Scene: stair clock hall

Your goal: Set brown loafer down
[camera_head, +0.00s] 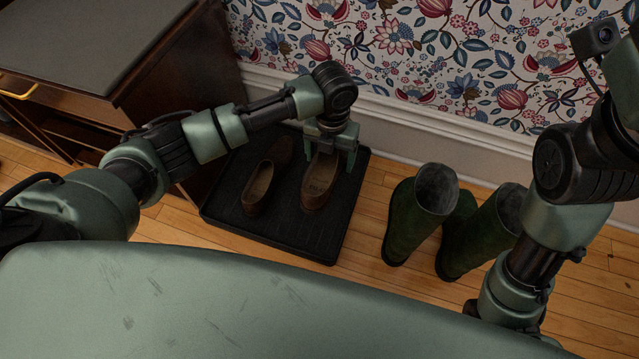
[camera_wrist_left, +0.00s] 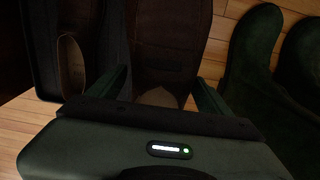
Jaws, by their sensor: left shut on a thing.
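My left gripper (camera_head: 331,147) is shut on a brown loafer (camera_head: 319,183), holding it over the right part of a black tray (camera_head: 290,243). I cannot tell whether the sole touches the tray. In the left wrist view, the held loafer (camera_wrist_left: 170,35) lies between the two fingers, partly hidden by the gripper body.
Green boots (camera_head: 408,224) stand on the wooden floor right of the tray. A dark wooden cabinet (camera_head: 165,80) stands at the left. A floral wall with a white baseboard (camera_head: 390,135) runs behind. A narrow floor strip separates tray and boots.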

